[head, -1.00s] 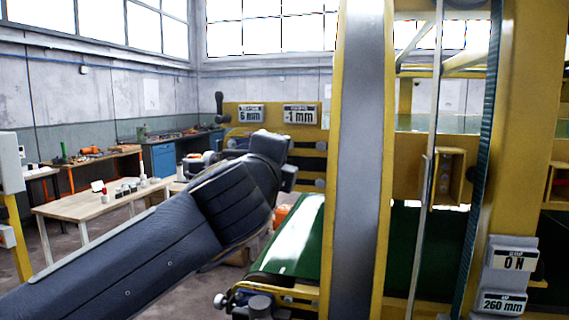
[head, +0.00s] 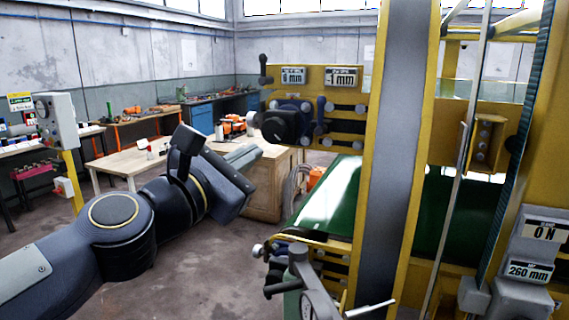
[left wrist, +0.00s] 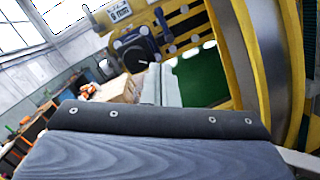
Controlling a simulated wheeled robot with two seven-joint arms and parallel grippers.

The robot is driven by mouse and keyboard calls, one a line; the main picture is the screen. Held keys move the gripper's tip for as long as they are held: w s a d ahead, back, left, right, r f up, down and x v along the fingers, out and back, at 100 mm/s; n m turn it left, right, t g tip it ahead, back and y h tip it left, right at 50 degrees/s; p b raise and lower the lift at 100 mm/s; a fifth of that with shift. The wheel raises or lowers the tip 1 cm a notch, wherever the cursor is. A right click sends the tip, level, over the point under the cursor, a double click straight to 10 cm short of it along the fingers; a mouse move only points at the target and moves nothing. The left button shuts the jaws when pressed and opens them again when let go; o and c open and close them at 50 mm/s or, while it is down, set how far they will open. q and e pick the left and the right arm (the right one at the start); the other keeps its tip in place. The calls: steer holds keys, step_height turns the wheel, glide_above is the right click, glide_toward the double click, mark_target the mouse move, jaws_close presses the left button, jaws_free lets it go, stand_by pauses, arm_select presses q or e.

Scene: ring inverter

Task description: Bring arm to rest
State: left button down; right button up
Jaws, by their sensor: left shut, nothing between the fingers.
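My left arm comes in from the left in the head view, bent at a dark round joint with a yellow ring. Its gripper (head: 228,185) is in front of a wooden cabinet (head: 268,180), left of the yellow machine (head: 345,90) and apart from its frame. It looks shut and holds nothing, though its fingertips are hard to make out. In the left wrist view a dark screwed block of my gripper (left wrist: 160,122) fills the bottom, with the machine behind it. My right gripper is not in view.
A grey control box (head: 57,120) stands at left on a yellow post. Wooden table (head: 125,163) behind my arm. Grey floor (head: 200,270) is clear below.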

arm_select(q)
steer(key=s+a+f+m+g+y, duration=0.2)
steer(key=s+a+f+m, duration=0.3)
steer(key=f, duration=0.6)
steer(key=s+a+f+m+g+y+p, duration=0.1)
steer(key=s+a+f+m+g+y, duration=0.1)
steer(key=s+a+f+m+g, duration=0.3)
steer(key=s+a+f+m+g+y, duration=0.2)
steer(key=s+a+f+m, duration=0.3)
steer(key=s+f+m, duration=0.6)
step_height(320, 180, down, 7)
steer(key=shift+s+a+m+g+p, duration=0.2)
steer(key=shift+s+m+g+p, duration=0.15)
steer(key=shift+s+g, duration=0.5)
steer(key=shift+w, duration=0.1)
